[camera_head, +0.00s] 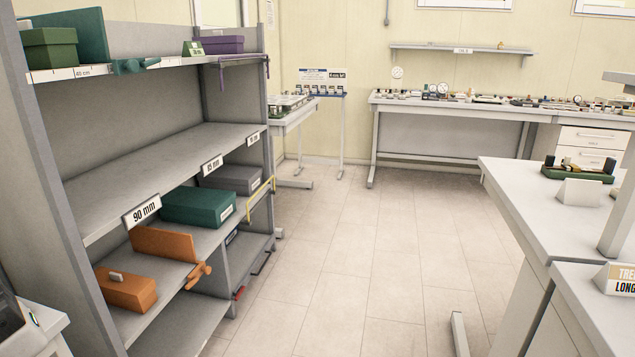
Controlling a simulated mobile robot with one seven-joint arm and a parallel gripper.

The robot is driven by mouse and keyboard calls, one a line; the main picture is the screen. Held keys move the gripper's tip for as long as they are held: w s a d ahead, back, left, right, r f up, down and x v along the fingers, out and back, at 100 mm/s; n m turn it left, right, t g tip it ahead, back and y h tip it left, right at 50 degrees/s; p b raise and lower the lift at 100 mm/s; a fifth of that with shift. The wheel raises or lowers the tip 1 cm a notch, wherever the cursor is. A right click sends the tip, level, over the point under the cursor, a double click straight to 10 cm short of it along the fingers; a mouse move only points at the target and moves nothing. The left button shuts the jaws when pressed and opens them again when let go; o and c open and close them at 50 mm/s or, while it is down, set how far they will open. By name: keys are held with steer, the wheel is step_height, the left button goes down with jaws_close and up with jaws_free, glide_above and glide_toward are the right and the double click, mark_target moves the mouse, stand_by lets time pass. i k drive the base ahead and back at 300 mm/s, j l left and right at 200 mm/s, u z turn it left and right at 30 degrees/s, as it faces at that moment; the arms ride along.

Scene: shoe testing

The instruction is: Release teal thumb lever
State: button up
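A teal lever-like fitting (134,66) sticks out from the front edge of the upper shelf at the left. It is beside the 40 cm label, and a teal upright panel (82,36) stands behind it. The fitting is small here, and I cannot tell its latch position. A green box (48,50) sits in front of the panel at the far left. My gripper is not in view.
The grey shelf unit (130,168) also holds a dark green box (196,207), an orange box (126,289) and an orange fitting (198,275). A purple box (222,44) is up right. White benches (590,222) stand right; tiled floor (365,240) is clear between.

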mark_target(145, 65)
steer(key=i+l+u, duration=0.15)
steer(key=i, duration=0.45)
steer(key=i+l+u, duration=0.2)
steer(key=i, duration=0.35)
steer(key=i+l+u, duration=0.25)
steer(key=i+u, duration=0.15)
steer(key=i, duration=0.2)
steer(key=i+l+u, duration=0.45)
steer(key=i+l+z, duration=0.15)
steer(key=i+l, duration=0.25)
steer(key=i, duration=0.1)
